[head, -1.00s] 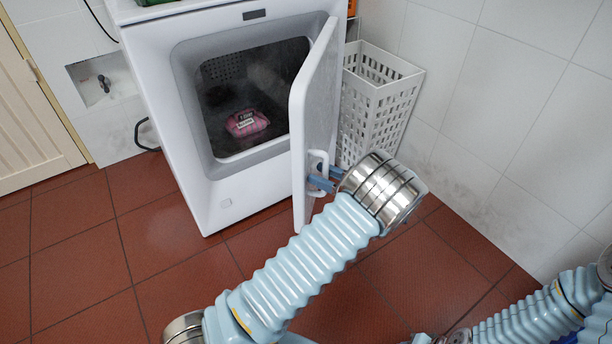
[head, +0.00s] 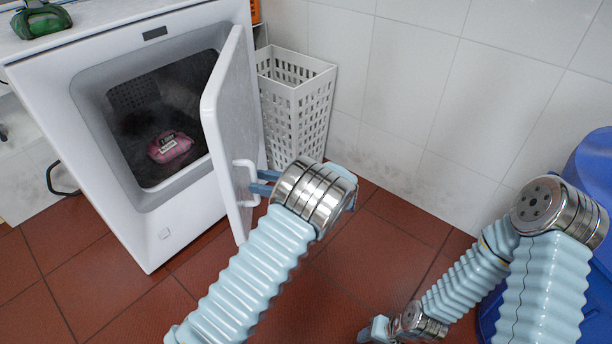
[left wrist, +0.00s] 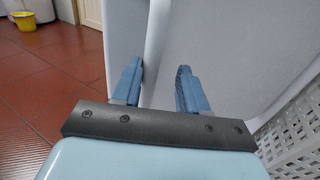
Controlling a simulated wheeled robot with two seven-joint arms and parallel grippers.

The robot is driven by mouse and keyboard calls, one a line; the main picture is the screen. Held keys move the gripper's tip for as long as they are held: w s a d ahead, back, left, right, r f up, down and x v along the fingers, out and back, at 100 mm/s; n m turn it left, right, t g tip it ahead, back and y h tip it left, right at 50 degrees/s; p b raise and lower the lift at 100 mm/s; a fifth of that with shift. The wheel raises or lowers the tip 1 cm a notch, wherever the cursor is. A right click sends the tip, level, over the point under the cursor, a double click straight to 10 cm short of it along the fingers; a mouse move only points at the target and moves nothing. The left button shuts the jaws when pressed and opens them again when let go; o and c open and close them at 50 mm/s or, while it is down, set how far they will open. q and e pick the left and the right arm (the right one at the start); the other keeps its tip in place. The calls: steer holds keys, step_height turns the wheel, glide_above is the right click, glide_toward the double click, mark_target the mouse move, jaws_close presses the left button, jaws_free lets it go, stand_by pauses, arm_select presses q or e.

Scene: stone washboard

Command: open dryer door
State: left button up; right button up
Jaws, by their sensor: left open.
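The white dryer (head: 185,225) stands at the left in the head view. Its door (head: 225,110) is swung well open toward the right, leaving the drum opening clear. The white door handle (head: 247,183) is on the door's outer face near its free edge. My left gripper (head: 256,182) is at the handle, its blue fingers apart. In the left wrist view, the open fingers (left wrist: 159,68) point at the pale door panel (left wrist: 220,45); the handle is not clearly visible there, and contact cannot be told. My right gripper (head: 374,330) is low at the bottom edge, its fingers unclear.
A pink packet (head: 171,148) lies inside the drum. A white perforated basket (head: 297,105) stands behind the door, near the tiled wall (head: 390,90). A green object (head: 42,20) sits on the dryer. A blue object (head: 590,200) is at the right edge. Red floor is free in front.

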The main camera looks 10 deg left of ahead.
arm_select(q)
steer(key=w+d+b, duration=0.4)
steer(key=w+d, duration=0.1)
steer(key=d, duration=0.6)
steer(key=shift+d, duration=0.35)
stand_by(0.5)
